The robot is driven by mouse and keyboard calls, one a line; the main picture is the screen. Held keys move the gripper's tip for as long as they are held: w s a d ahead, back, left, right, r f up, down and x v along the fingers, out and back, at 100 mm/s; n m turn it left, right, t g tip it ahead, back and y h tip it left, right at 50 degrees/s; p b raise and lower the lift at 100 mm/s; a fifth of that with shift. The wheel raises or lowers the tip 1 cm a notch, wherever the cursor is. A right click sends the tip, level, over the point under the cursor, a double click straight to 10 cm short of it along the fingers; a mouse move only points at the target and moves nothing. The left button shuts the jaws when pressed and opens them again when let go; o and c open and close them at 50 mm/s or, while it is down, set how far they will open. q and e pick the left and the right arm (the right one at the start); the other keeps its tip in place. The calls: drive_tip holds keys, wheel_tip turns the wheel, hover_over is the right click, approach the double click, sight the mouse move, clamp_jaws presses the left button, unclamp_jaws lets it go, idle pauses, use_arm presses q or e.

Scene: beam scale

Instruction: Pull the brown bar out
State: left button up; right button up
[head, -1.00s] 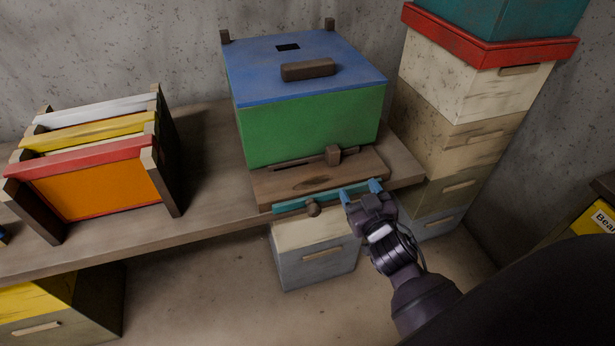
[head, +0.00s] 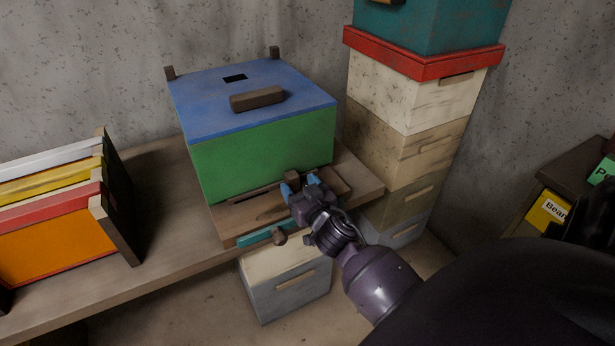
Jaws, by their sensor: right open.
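The brown bar (head: 255,190) is a thin strip set along the bottom front of the green hive box (head: 262,164). Its small dark knob (head: 292,177) sticks up near the bar's right part. My right gripper (head: 299,185) is open at this knob, with its blue fingertips on either side of it in the picture. I cannot tell whether they touch it. The gripper hides the bar's right end. My left gripper is not in view.
A blue lid (head: 250,115) with a brown handle covers the hive. Below the landing board (head: 240,217) is a teal strip (head: 255,238) with a round knob (head: 280,239). Stacked boxes (head: 405,145) stand to the right, a frame rack (head: 118,215) to the left.

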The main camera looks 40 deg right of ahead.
drive_tip(key=shift+x, duration=0.9)
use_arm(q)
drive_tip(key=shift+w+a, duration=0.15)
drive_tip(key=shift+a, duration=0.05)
use_arm(e)
drive_tip(key=shift+w+d, duration=0.1)
drive_tip(key=shift+w, duration=0.35)
drive_tip(key=shift+c, duration=0.7)
drive_tip(key=c, duration=0.9)
drive_tip(key=shift+v, duration=1.3)
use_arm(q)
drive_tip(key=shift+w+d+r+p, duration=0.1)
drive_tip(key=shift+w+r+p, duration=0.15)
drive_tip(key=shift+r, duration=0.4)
use_arm(e)
drive_tip(key=shift+v, duration=1.05)
drive_tip(key=shift+s, duration=0.15)
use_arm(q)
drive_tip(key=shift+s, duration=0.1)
